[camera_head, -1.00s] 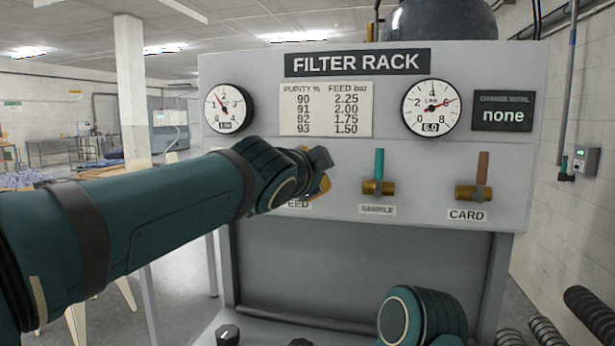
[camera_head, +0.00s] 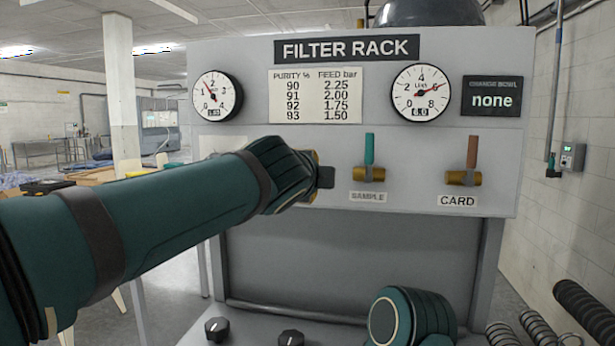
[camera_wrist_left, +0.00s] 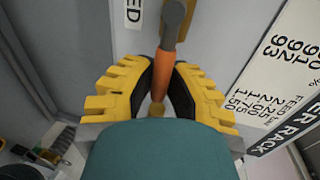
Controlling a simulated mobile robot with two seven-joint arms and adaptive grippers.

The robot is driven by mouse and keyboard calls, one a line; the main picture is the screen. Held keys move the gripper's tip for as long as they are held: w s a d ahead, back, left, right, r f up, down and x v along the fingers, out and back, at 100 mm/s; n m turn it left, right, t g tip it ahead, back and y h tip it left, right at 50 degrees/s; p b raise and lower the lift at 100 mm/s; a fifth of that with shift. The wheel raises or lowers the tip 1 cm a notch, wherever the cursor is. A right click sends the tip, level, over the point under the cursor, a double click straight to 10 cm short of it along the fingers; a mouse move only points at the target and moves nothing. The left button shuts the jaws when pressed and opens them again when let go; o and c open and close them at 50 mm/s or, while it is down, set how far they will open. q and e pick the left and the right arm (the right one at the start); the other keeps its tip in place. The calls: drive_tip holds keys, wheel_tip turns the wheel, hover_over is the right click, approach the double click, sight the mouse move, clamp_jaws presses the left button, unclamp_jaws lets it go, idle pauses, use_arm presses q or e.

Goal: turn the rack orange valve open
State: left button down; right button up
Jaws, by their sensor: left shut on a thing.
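The orange valve handle (camera_wrist_left: 164,70) shows in the left wrist view, between the yellow-toothed fingers of my left gripper (camera_wrist_left: 158,95). The fingers are shut on it. Its grey part (camera_wrist_left: 173,20) leads to a brass body at the top of that view, beside a label ending in "ED". In the head view my left gripper (camera_head: 319,178) is at the rack's front panel, left of the SAMPLE valve, and my wrist hides the orange handle. The filter rack (camera_head: 290,255) stands ahead. My right gripper is out of view; only part of that arm shows at the bottom.
The SAMPLE valve (camera_head: 368,172) has a green handle pointing up. The CARD valve (camera_head: 465,176) has a brown handle pointing up. Two gauges (camera_head: 217,97) (camera_head: 421,93) sit above the valves. Black knobs (camera_head: 217,329) are on the low shelf. A "none" display (camera_head: 491,98) is at upper right.

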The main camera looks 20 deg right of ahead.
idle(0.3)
use_arm(q)
drive_tip(key=c, duration=0.9)
unclamp_jaws()
drive_tip(key=v, duration=1.2)
drive_tip(key=shift+s+f, duration=0.1)
